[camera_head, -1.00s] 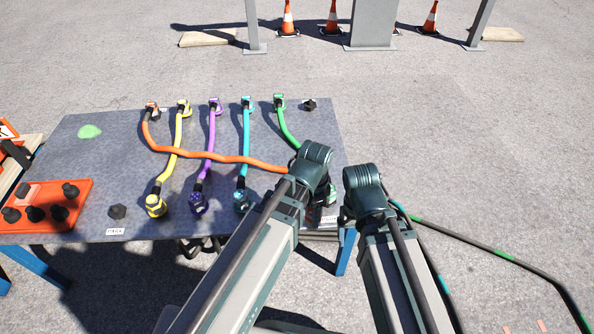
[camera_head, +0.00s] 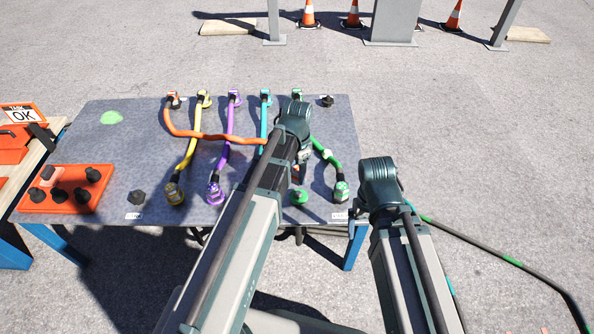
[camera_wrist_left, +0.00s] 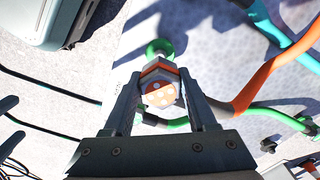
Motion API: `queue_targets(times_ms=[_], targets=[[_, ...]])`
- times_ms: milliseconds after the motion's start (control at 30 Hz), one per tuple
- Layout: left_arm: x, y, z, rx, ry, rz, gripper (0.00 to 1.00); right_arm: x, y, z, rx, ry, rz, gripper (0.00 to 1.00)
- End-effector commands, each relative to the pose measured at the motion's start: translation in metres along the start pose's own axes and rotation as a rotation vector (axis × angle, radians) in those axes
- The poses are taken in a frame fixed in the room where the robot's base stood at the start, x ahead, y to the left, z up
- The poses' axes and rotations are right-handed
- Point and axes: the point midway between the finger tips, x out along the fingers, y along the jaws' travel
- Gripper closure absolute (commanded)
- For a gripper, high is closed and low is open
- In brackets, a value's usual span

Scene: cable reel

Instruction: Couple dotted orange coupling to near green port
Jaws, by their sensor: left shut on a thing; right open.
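My left gripper (camera_head: 302,168) is shut on the dotted orange coupling (camera_wrist_left: 160,90), whose orange end face with pale dots shows between the fingers in the left wrist view. The orange cable (camera_head: 213,136) runs right across the other cables to this gripper. The near green port (camera_head: 299,197) is a green ring at the table's front, just below the gripper in the head view. It also shows in the left wrist view (camera_wrist_left: 160,47), just beyond the coupling; I cannot tell whether they touch. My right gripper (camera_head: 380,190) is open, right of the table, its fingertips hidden.
The green cable's end (camera_head: 341,191) lies close right of the near green port. Yellow (camera_head: 175,190), purple (camera_head: 215,192) and cyan (camera_head: 265,120) cables lie to the left. An orange block with black caps (camera_head: 70,188) is at the left. A black cap (camera_head: 137,197) stands at the front.

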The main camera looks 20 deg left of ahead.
Motion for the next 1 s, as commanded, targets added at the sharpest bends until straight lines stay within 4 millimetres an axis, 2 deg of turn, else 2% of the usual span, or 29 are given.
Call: queue_targets(times_ms=[33,600,1000], targets=[[0.009,0.0,0.0,0.0,0.0,0.0,1.0,0.009,-0.001,-0.001,0.0,0.0,0.0,0.08],[0.07,0.0,0.0,0.0,0.0,0.0,1.0,0.07,-0.004,-0.004,-0.003,0.001,0.01,0.08],[0.076,0.0,0.0,0.0,0.0,0.0,1.0,0.075,-0.005,-0.005,-0.004,0.001,0.012,0.08]])
